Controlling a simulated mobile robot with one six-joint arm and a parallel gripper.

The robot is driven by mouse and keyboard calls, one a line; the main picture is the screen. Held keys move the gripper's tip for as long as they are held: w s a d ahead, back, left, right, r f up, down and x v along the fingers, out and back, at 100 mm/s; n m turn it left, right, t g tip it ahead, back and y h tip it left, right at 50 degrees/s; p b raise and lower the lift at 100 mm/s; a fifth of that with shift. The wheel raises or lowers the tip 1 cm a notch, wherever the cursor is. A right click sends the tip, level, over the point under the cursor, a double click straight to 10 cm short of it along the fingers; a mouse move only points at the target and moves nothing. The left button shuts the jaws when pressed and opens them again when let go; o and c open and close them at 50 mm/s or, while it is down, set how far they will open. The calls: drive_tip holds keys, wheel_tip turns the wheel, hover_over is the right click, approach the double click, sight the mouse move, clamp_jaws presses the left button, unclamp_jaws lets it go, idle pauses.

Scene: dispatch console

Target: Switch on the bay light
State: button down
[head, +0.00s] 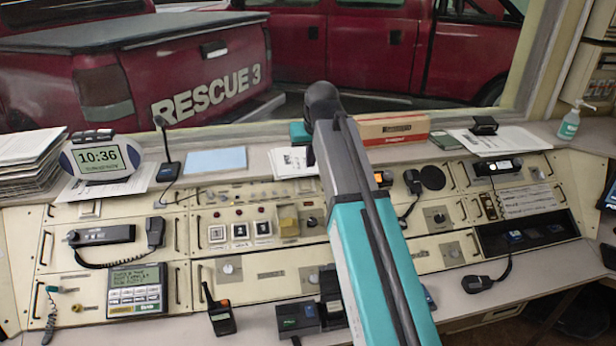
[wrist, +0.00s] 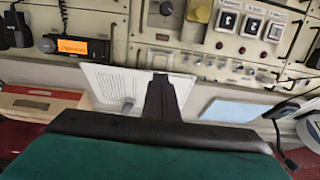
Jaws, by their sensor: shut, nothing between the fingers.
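No label for the bay light can be read, so I cannot tell which control is its switch. Candidates in the head view include a white wall-type switch (head: 90,209) at the upper left of the console, three square white buttons (head: 240,231) in the middle, and a brown rocker (head: 488,206) on the right. The three buttons also show in the wrist view (wrist: 252,25), with red lamps by them. My gripper (wrist: 160,82) is shut and empty, above white papers at the console's back edge. In the head view my arm hides most of it.
An orange-lit radio (wrist: 75,47) and a yellow block (head: 289,221) are on the console near my arm. A desk microphone (head: 166,155), a clock (head: 100,158) and a cardboard box (head: 393,128) stand along the back ledge. Handsets with coiled cords hang on the panels.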

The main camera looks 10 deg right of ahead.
sight(306, 188)
drive_tip(key=shift+f, duration=0.1)
drive_tip(key=shift+p+x, duration=1.75)
drive_tip(key=shift+x, duration=5.1)
drive_tip(key=shift+a, duration=0.1)
